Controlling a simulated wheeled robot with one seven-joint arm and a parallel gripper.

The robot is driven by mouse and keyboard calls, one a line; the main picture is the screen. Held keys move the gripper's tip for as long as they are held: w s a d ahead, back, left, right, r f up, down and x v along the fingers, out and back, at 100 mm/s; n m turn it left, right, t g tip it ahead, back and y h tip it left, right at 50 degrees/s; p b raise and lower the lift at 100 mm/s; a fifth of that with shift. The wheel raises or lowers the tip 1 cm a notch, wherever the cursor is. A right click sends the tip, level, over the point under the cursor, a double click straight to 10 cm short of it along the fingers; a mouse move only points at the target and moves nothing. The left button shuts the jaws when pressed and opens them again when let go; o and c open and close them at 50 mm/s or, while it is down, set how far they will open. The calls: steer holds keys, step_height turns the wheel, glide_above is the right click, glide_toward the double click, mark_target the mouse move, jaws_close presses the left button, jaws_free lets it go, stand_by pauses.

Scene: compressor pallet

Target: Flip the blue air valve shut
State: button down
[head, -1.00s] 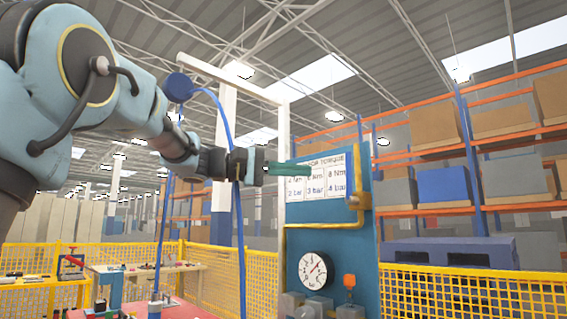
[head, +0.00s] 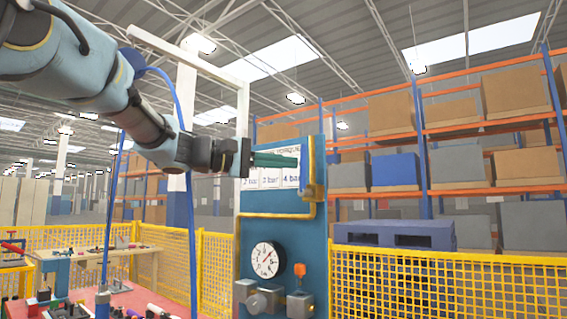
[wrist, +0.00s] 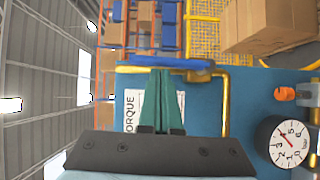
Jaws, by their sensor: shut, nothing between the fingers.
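The blue air valve's lever (head: 304,173) stands upright along the yellow pipe at the right edge of the blue panel (head: 285,230), above the brass valve body. In the wrist view, which is turned sideways, the blue lever (wrist: 180,63) lies along the pipe just beyond my fingertips. My gripper (head: 297,161) has green fingers, shut together and empty. It points right, at the upper part of the lever from its left side. In the wrist view my gripper (wrist: 162,72) overlaps the lever and pipe; I cannot tell whether it touches them.
The yellow pipe (head: 275,216) bends left below the valve. A round gauge (head: 267,260) and an orange-topped fitting (head: 299,279) sit lower on the panel. A white torque chart (head: 270,178) is behind my fingers. Yellow mesh fence (head: 400,285) stands behind.

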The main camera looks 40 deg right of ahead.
steer(key=shift+s+r+m+y+b, duration=0.1)
steer(key=shift+s+m+y+b, duration=0.25)
steer(key=shift+m+b, duration=0.2)
steer(key=s+d+f+m+t+y+b, duration=0.2)
steer(key=s+f+m+t+y+b, duration=0.1)
steer(key=s+m+t+b, duration=0.3)
steer(key=shift+s+d+f+m+t+y, duration=0.15)
steer(key=shift+s+f+m+t+y, duration=0.2)
steer(key=shift+s+m+t+y, duration=0.65)
steer(key=shift+s+f+m+g+h, duration=0.15)
steer(key=shift+s+m+g+h, duration=0.1)
steer(key=shift+s+g, duration=0.15)
stand_by(0.5)
steer(key=s+a+r+p, duration=0.1)
steer(key=s+a+r, duration=0.1)
steer(key=a+r, duration=0.6)
steer(key=shift+a+r, duration=0.4)
steer(key=shift+r, duration=0.45)
